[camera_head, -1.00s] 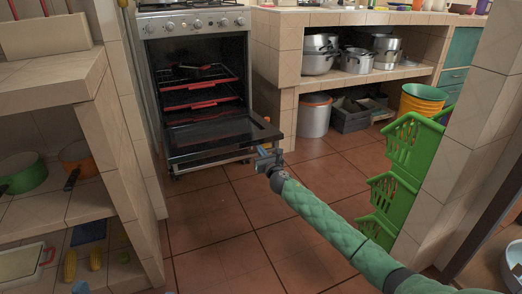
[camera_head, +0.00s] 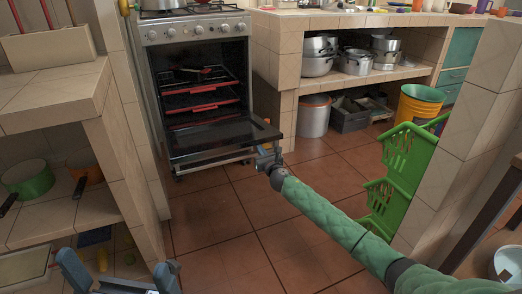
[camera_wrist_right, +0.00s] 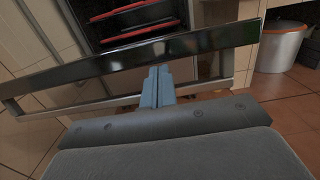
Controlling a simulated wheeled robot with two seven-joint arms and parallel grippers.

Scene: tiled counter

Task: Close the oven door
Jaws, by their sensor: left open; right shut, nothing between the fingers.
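The oven (camera_head: 196,28) stands at the back left with its door (camera_head: 215,136) hanging open, folded down toward me. The door's dark panel and handle bar (camera_head: 218,160) face the front. My right gripper (camera_head: 266,155) is shut and empty at the right end of the door's outer edge. In the right wrist view its closed fingers (camera_wrist_right: 157,82) overlap the handle bar (camera_wrist_right: 88,108) and reach the lower edge of the door (camera_wrist_right: 150,55); I cannot tell whether they touch. My left gripper (camera_head: 118,276) is open and empty at the bottom left, away from the oven.
Red-edged racks (camera_head: 204,88) sit inside the oven. A tiled shelf unit (camera_head: 125,150) stands close on the left, with a green pot (camera_head: 30,182). Green crates (camera_head: 405,155) and a tiled pillar (camera_head: 470,140) stand on the right. The floor (camera_head: 210,215) before the oven is clear.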

